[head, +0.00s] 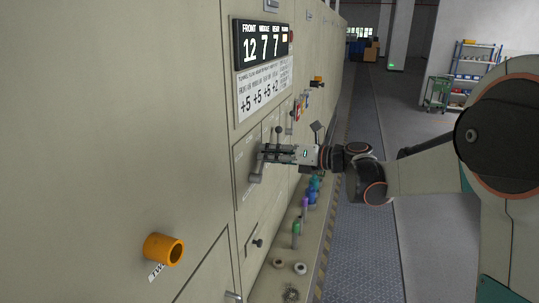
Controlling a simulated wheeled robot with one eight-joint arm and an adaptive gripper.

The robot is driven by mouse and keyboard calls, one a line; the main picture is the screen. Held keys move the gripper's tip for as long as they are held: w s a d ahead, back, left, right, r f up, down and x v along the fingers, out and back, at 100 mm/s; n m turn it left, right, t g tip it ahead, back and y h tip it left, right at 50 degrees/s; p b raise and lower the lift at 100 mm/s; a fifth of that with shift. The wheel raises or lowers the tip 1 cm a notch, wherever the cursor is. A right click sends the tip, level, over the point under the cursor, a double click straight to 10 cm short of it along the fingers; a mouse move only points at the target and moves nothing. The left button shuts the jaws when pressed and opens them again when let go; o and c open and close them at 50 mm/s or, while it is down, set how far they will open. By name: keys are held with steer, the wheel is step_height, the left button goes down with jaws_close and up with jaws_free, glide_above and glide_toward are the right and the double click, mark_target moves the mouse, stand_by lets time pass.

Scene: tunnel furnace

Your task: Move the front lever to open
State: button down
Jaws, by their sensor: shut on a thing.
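The front lever (255,179) is a grey handle on the beige furnace wall, below the printed sign. Its lower end shows beneath my gripper (268,153); the rest is hidden by the fingers. My gripper reaches in from the right, level with the wall panel, and is shut on this lever. A small lever with a dark knob (279,130) stands just above and behind the gripper. The display (263,44) on the wall reads FRONT 12, MIDDLE 7, REAR 7, with a lit yellow field at its right.
An orange tube (163,249) sticks out of the near wall. Several coloured bottles (304,203) stand on the ledge below the gripper. A printed sign (263,88) reads +5 +5 +5 +2. The grey walkway (357,235) beside the furnace is clear. Shelves (472,70) stand far back right.

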steer(key=c, duration=1.4)
jaws_free()
steer(key=shift+w+d, duration=0.1)
steer(key=v, duration=1.2)
steer(key=shift+f, duration=0.1)
